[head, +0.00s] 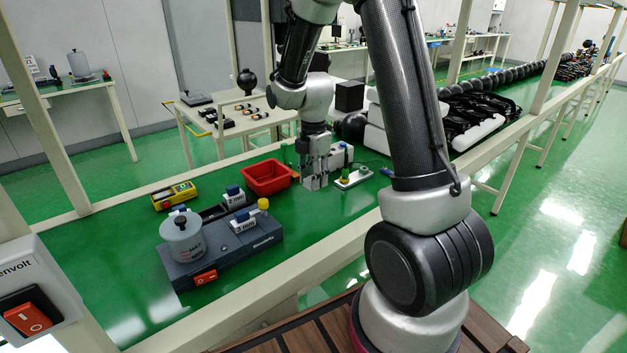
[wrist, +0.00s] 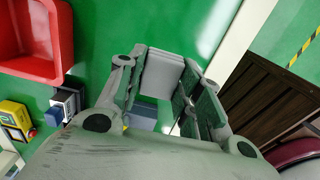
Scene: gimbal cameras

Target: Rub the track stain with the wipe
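My gripper (head: 314,183) hangs over the green bench, right of the red bin. In the wrist view my gripper (wrist: 163,78) has its fingers on either side of a pale grey, layered pad, which looks like the folded wipe (wrist: 162,72). The pad fills the gap and seems to be held. The grey test machine (head: 235,248) stands on the bench to the left, apart from my gripper. A dark track (head: 213,213) shows partly behind the blocks. I cannot make out a stain.
The red bin (head: 268,178) and a yellow meter (head: 174,196) lie behind the machine. Pale frame posts and a front rail (head: 310,262) border the bench. The green surface ahead of the machine is clear.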

